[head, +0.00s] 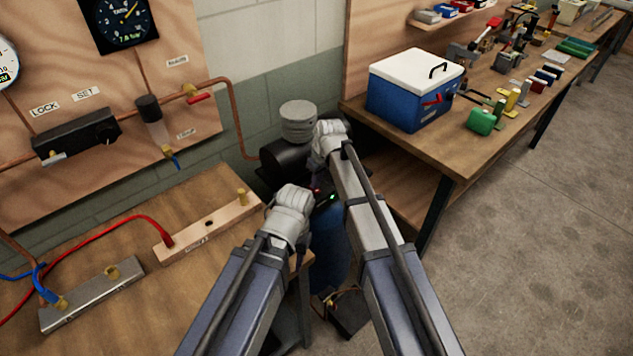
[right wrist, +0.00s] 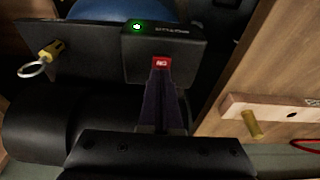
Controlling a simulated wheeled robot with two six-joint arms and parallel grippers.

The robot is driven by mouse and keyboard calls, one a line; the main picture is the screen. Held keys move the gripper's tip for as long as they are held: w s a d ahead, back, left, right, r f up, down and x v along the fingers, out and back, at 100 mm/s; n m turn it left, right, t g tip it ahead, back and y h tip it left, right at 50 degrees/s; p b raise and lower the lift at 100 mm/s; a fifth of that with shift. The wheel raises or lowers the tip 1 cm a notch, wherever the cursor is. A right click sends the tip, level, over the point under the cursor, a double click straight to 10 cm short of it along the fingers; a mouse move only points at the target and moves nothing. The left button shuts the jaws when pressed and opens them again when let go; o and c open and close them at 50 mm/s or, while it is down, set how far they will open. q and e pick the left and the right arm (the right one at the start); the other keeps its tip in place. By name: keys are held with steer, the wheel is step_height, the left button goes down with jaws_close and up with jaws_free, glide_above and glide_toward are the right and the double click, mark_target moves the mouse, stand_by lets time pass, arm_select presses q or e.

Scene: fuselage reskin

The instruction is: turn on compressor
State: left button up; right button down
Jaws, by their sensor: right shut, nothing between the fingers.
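The compressor's blue tank (head: 328,245) stands in the gap between the two benches, with its black motor (head: 285,160) and grey ribbed cap above. Its black switch box (right wrist: 188,45) faces me in the right wrist view, with a green light (right wrist: 137,26) lit. A red switch (right wrist: 162,63) with white lettering sits at the box's near edge. My right gripper (right wrist: 161,76) is shut and empty, its fingertips right at the red switch; I cannot tell whether they touch. In the head view my arm links partly hide the compressor. My left gripper does not show.
A ring pull on a brass fitting (right wrist: 49,57) is left of the switch box. The left bench holds wooden (head: 220,225) and metal manifolds with red and blue hoses. The right bench (head: 440,155) carries a blue box and tools. Bench edges are close on both sides.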

mark_target(317, 191)
steer(key=shift+r, duration=0.15)
steer(key=shift+s+r+p, duration=0.1)
steer(key=shift+r+p, duration=0.45)
steer(key=shift+p, duration=0.1)
steer(key=p+v, duration=0.3)
steer(key=shift+a+r, duration=0.1)
steer(key=shift+r, duration=0.1)
steer(key=s+d+r+p, duration=0.3)
steer(key=r+p, duration=0.5)
steer(key=s+d+f+m+g+h+b, duration=0.1)
steer(key=s+f+m+b, duration=0.1)
steer(key=s, duration=0.9)
steer(key=s+d+f+m+g+h+b, duration=0.1)
steer(key=s+f+m+h+b, duration=0.1)
steer(key=s, duration=1)
step_height(317, 191, down, 3)
steer(key=shift+d+r+b, duration=0.25)
steer(key=shift+d+b, duration=0.05)
steer(key=shift+b, duration=0.55)
